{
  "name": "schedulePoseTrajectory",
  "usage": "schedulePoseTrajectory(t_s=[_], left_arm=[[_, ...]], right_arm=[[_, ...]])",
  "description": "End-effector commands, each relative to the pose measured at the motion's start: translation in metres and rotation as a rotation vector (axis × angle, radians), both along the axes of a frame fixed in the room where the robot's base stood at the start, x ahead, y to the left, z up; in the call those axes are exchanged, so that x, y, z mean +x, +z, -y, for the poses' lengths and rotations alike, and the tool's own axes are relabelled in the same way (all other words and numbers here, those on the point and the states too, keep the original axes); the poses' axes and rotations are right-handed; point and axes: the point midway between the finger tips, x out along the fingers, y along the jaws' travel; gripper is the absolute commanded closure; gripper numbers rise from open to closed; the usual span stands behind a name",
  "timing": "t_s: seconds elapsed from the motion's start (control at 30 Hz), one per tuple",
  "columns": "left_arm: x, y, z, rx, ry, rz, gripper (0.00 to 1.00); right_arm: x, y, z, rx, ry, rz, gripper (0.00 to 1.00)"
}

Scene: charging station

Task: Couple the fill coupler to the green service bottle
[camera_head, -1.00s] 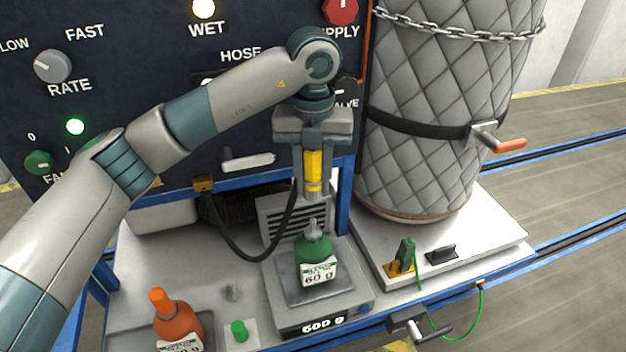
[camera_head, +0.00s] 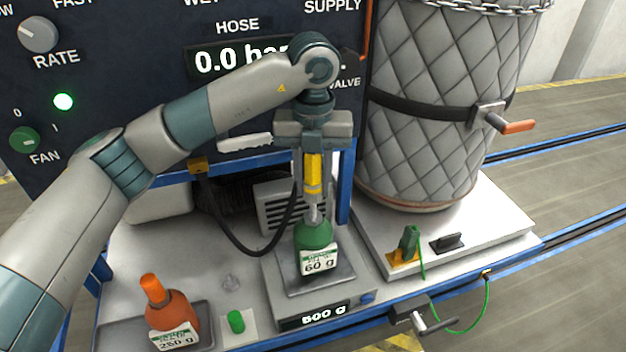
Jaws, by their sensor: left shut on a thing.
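The green service bottle (camera_head: 314,236) stands upright on the scale (camera_head: 326,272); its label reads 60 g. My left gripper (camera_head: 313,150) points down above it, shut on the yellow fill coupler (camera_head: 313,172). The coupler is upright, and its grey lower end is right at the bottle's top. I cannot tell whether it is seated on the bottle's fitting or only meets it. A black hose (camera_head: 240,247) loops from the panel toward the coupler. My right gripper is not in view.
An orange bottle (camera_head: 171,313) labelled 250 g stands in a tray at front left, beside a green button (camera_head: 236,321). A quilted tank (camera_head: 437,110) stands at right. The panel gauge (camera_head: 238,60) reads 0.0 bar.

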Motion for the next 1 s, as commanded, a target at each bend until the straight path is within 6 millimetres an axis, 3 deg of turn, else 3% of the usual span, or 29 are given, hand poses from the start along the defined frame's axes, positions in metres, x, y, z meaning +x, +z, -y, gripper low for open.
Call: schedulePoseTrajectory(t_s=[1.0], left_arm=[[-0.0003,0.0007,-0.0001,0.000,0.000,0.000,1.00]], right_arm=[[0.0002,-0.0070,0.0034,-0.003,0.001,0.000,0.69]])
